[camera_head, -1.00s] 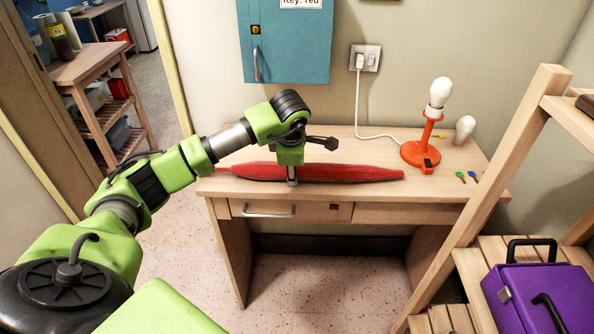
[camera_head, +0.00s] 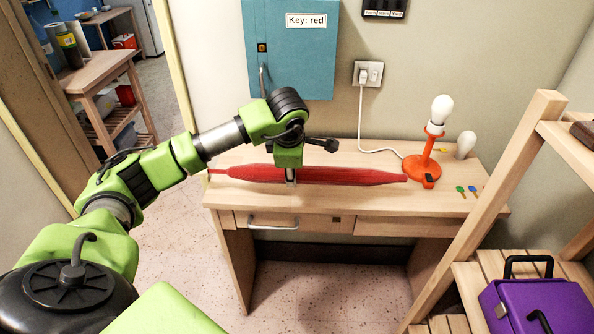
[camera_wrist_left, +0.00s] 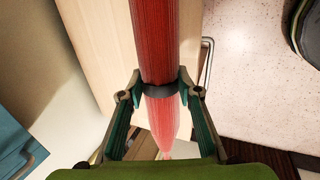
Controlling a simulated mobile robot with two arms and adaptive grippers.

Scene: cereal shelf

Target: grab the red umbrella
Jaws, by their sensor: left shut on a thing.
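The long red umbrella (camera_head: 350,176) lies level across the wooden desk (camera_head: 330,203) in the head view, its thin end to the left. My left gripper (camera_head: 291,178) comes down from above and is shut on it, left of its middle. The umbrella seems slightly above the desktop, but the gap is hard to judge. In the left wrist view the red shaft (camera_wrist_left: 157,40) runs between the two fingers of my left gripper (camera_wrist_left: 160,88), over a dark band. My right gripper is not in view.
A teal wall cabinet (camera_head: 290,60) hangs behind the desk. An orange lamp (camera_head: 426,150) with a bulb, a loose bulb (camera_head: 465,144) and small keys (camera_head: 466,189) are at the desk's right. A wooden shelf (camera_head: 490,210) with a purple toolbox (camera_head: 537,305) stands front right.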

